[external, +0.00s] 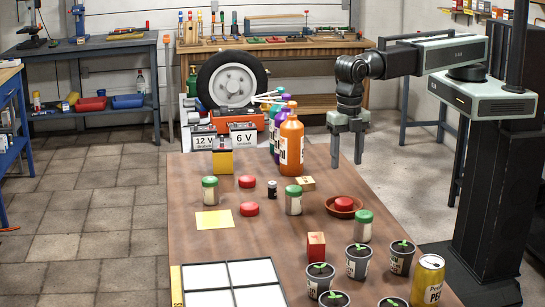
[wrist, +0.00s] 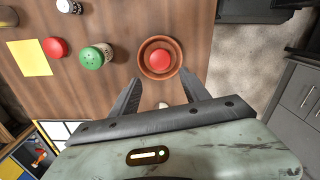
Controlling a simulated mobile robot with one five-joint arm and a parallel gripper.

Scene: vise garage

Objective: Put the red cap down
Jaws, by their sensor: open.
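A red cap (external: 344,203) rests in a round terracotta saucer (external: 329,210) on the right side of the wooden table. In the wrist view the same red cap (wrist: 160,60) lies inside the saucer (wrist: 146,68), just beyond my fingertips. Two more red caps lie on the tabletop, one farther back (external: 247,181) and one nearer (external: 249,208); one red cap (wrist: 54,47) also shows in the wrist view. My gripper (external: 347,165) is open and empty, pointing down above the table, clear of the saucer.
A green-lidded jar (external: 364,226) stands close to the saucer, and another (external: 293,197) stands to its left. An orange bottle (external: 291,145) stands behind. Several potted seedlings (external: 358,262) and a can (external: 427,280) fill the front right. A yellow sheet (external: 214,221) lies at left.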

